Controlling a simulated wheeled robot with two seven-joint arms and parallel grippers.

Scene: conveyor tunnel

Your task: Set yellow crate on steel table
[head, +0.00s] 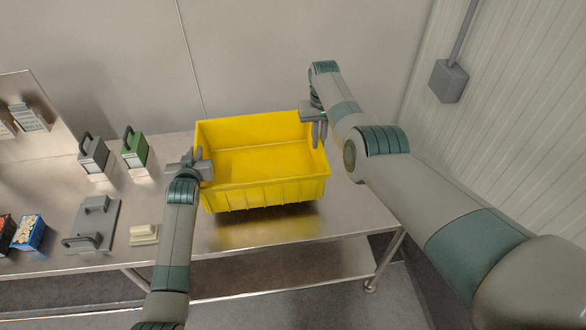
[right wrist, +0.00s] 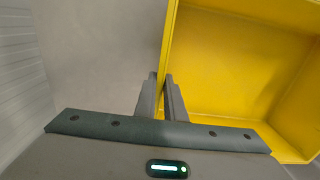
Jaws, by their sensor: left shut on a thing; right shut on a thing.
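The yellow crate (head: 265,196) is upright and empty over the right part of the steel table (head: 230,238). A reflection and shadow show below it; I cannot tell whether its base touches the tabletop. My left gripper (head: 197,163) is shut on the crate's left wall. My right gripper (head: 318,125) is shut on the crate's right wall near the far corner. In the right wrist view, the fingers of my right gripper (right wrist: 161,90) straddle the rim of the yellow crate (right wrist: 235,60).
Walls close off the back and right. A grey box (head: 448,81) hangs on the right wall.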

